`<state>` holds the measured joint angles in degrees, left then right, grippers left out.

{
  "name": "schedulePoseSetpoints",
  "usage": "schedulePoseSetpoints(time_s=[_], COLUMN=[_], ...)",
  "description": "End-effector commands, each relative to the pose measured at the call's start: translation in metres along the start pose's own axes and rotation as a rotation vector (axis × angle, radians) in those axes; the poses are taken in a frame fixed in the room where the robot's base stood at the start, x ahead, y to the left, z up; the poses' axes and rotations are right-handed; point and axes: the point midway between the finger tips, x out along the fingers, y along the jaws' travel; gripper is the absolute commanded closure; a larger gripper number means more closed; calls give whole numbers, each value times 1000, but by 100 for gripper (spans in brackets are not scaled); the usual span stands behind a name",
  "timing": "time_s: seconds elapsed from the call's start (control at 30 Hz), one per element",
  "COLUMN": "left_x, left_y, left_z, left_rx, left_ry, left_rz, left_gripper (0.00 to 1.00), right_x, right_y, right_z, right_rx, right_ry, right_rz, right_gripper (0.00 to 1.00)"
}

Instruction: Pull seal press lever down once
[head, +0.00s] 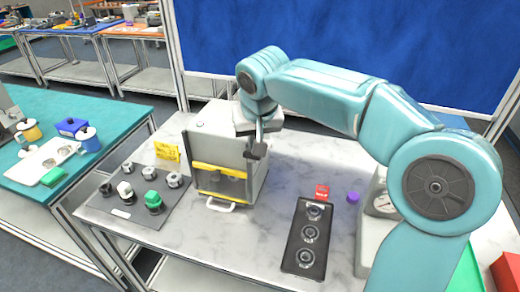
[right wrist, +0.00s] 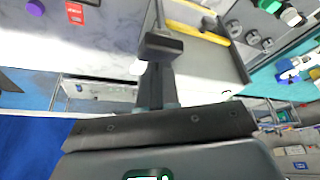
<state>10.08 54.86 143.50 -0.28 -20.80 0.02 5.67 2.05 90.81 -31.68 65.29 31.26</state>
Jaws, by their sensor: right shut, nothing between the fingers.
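The seal press (head: 228,140) is a pale box on the grey table, with a yellow bar (head: 218,171) across its front and a white handle-like loop (head: 220,205) low in front. In the right wrist view its grey side (right wrist: 212,65) and yellow bar (right wrist: 200,32) show. My right gripper (head: 257,150) is shut and empty beside the press's right side, near its upper part. Its dark fingertips (right wrist: 163,46) are together in the right wrist view. I cannot clearly tell the lever from the gripper, nor whether they touch. My left gripper is out of view.
A dark panel with knobs (head: 140,192) lies left of the press, behind it a yellow sign (head: 167,151). To the right are a black three-dial panel (head: 308,238), a red block (head: 322,191), a purple piece (head: 353,197) and a gauge (head: 382,204). The table front is clear.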

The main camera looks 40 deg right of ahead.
Motion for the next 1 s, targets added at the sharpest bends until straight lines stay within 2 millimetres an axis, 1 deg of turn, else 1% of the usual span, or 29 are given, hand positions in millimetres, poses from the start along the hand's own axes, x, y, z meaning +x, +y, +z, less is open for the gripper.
schedulePoseSetpoints(time_s=[0.03,1.0], left_x=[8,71], left_y=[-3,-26], left_z=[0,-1], left_rx=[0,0], left_ry=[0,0], left_rz=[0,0], left_gripper=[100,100], right_x=[9,81], right_y=[0,1], right_z=[4,34], right_rx=[-1,-1], right_ry=[-3,-4], right_rz=[2,4], right_gripper=[100,100])
